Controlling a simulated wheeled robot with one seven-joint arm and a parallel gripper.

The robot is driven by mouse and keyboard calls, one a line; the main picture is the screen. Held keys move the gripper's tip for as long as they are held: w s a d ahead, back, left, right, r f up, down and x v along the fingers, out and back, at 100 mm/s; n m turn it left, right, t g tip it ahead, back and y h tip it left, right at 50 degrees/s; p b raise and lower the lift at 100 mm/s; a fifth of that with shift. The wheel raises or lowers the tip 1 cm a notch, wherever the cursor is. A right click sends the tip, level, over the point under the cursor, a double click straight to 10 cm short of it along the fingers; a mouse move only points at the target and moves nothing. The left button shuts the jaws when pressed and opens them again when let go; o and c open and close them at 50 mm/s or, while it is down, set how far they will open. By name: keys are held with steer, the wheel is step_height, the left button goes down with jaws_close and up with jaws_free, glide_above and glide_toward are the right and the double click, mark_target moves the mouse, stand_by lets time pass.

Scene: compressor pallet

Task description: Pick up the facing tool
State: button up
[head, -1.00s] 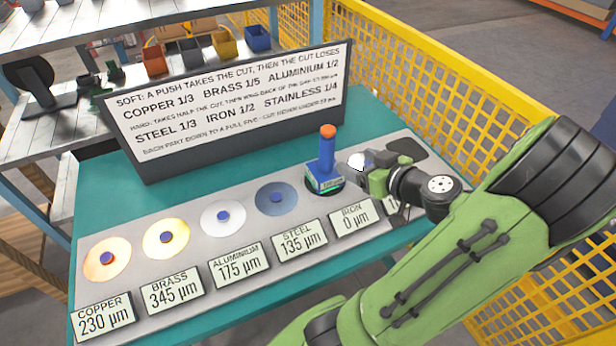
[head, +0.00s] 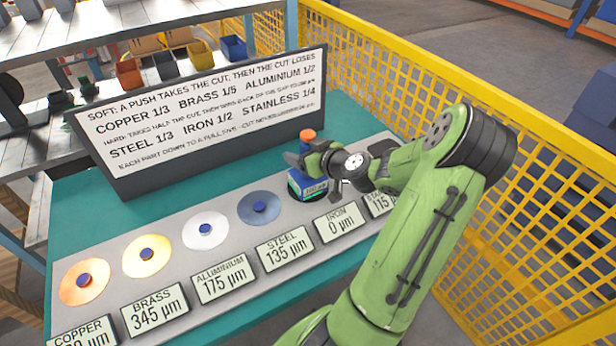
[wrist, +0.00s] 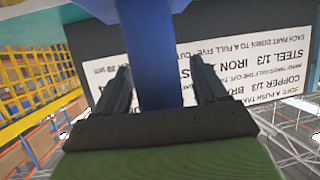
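The facing tool (head: 308,186) has a blue body with a dark round foot and an orange cap on top. It stands upright on the grey strip, behind the iron label (head: 337,223). My gripper (head: 303,160) is at its upper handle, just below the orange cap, and hides part of the handle in the head view. In the wrist view the blue handle (wrist: 158,75) stands between my two fingers (wrist: 160,68), with narrow gaps beside it. The gripper looks open around the handle. The part under the tool is hidden.
Copper (head: 84,281), brass (head: 147,255), aluminium (head: 205,229) and steel (head: 259,208) discs lie on the strip with number labels in front. A sign (head: 205,110) stands close behind the tool. A yellow mesh fence (head: 500,130) runs along the right.

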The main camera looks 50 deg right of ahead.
jaws_close()
steer(key=shift+r+p, duration=1.6)
steer(key=shift+r, duration=3.5)
